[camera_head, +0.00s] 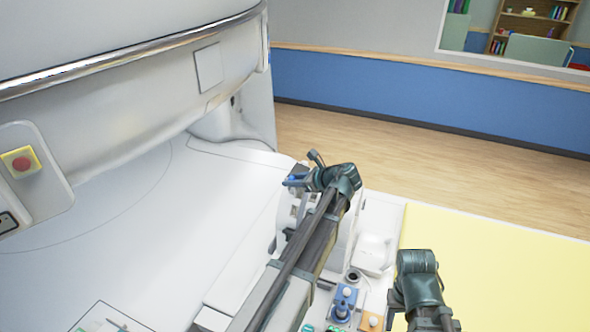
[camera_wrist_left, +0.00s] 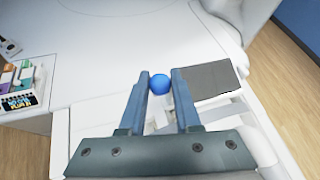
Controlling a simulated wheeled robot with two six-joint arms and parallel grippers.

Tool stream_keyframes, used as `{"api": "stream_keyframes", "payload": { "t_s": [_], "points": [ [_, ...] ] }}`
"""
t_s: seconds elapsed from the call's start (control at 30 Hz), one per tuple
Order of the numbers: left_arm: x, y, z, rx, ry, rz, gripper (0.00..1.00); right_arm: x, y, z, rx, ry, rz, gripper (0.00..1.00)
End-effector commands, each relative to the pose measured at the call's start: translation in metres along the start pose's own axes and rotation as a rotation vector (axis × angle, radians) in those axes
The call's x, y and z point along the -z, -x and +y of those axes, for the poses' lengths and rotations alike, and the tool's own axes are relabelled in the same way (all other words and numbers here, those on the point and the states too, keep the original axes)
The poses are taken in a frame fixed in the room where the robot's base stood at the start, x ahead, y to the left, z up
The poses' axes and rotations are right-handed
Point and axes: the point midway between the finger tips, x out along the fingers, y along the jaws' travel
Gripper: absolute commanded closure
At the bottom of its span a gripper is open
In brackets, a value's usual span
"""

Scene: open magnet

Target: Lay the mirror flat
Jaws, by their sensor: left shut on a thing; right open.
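My left gripper (camera_wrist_left: 159,82) is shut on a blue ball-shaped knob (camera_wrist_left: 159,85), which sits between its two fingertips in the left wrist view. A flat dark grey panel (camera_wrist_left: 206,80), which may be the mirror face, lies just right of the fingers. Its tilt is hard to judge. In the head view the left gripper (camera_head: 296,180) is at the end of the long arm, over the white fixture, with a bit of blue at its tip. The arm covers most of the fixture. Part of my right arm shows at the lower right; its jaws are out of view.
The large white magnet (camera_head: 120,110) overhangs at the left, with a red button (camera_head: 22,163). A blue-based control (camera_head: 344,303) stands below the arm. A yellow surface (camera_head: 500,270) lies at right. A box of coloured items (camera_wrist_left: 20,85) sits left in the wrist view.

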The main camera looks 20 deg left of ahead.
Motion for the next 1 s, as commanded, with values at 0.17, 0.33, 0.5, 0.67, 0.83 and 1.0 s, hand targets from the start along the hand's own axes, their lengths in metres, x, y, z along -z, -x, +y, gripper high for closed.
{"api": "stream_keyframes", "payload": {
  "t_s": [0.17, 0.33, 0.5, 0.67, 0.83, 1.0],
  "points": [
    [-0.009, -0.002, 0.001, -0.001, 0.033, 0.116, 1.0, -0.002, 0.028, 0.003, 0.0, 0.002, -0.001, 0.5],
    [-0.009, -0.006, 0.002, -0.001, 0.056, 0.196, 1.0, -0.003, 0.04, 0.004, 0.0, 0.004, -0.002, 0.5],
    [-0.009, -0.008, 0.002, -0.001, 0.068, 0.246, 1.0, -0.003, 0.046, 0.004, 0.0, 0.004, -0.002, 0.5],
    [-0.008, -0.009, 0.003, -0.001, 0.074, 0.266, 1.0, -0.003, 0.048, 0.004, 0.0, 0.001, -0.002, 0.5],
    [-0.007, -0.01, 0.003, -0.001, 0.075, 0.272, 1.0, -0.003, 0.048, 0.004, 0.0, 0.0, -0.002, 0.5],
    [-0.008, -0.01, 0.003, -0.001, 0.075, 0.271, 1.0, -0.003, 0.048, 0.004, 0.0, 0.0, -0.002, 0.5]
  ]
}}
